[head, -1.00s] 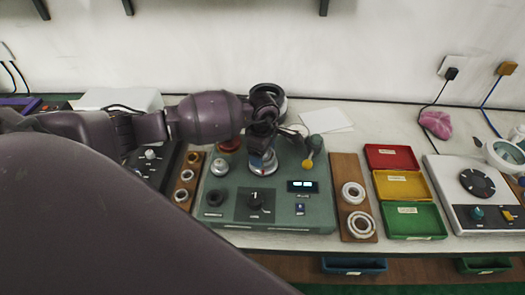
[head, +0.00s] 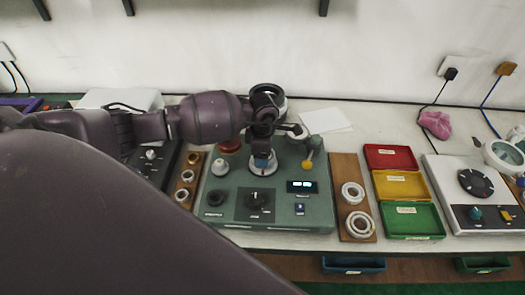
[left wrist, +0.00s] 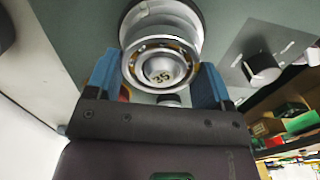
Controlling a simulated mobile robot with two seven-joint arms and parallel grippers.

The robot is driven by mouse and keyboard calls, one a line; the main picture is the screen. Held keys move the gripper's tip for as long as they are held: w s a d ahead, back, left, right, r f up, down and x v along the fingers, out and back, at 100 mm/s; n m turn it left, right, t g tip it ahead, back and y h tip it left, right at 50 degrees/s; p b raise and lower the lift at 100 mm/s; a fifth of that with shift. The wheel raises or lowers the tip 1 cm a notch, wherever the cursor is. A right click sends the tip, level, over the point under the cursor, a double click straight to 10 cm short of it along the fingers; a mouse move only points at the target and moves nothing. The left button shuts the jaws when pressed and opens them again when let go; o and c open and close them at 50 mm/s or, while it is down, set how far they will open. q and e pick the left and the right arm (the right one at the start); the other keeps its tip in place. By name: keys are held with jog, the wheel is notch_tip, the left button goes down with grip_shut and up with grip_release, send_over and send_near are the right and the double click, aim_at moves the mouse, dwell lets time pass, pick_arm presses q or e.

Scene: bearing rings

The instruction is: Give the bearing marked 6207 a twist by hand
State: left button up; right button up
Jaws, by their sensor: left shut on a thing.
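The bearing (left wrist: 160,66) is a shiny metal ring with balls showing, seated around a hub on the green test box (head: 225,180). The hub face inside the ring reads "35"; I cannot read 6207 anywhere. My left gripper (left wrist: 153,80) has its blue fingers on opposite sides of the bearing and is shut on it. In the head view my left gripper (head: 263,160) points down over the middle of the box and mostly hides the bearing. My right gripper is not in view.
The box carries a black knob (head: 255,199), a lit display (head: 302,186) and a yellow-tipped lever (head: 308,164). A wooden board (head: 344,170) with two rings lies right, beside red, yellow and green trays (head: 412,221). Another board with smaller rings (head: 188,176) lies left.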

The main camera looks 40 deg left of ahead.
pick_arm(q)
jog(key=shift+n, duration=1.1)
jog(key=shift+n+p, duration=0.45)
jog(key=shift+n, duration=0.55)
jog(key=shift+n, duration=1.3)
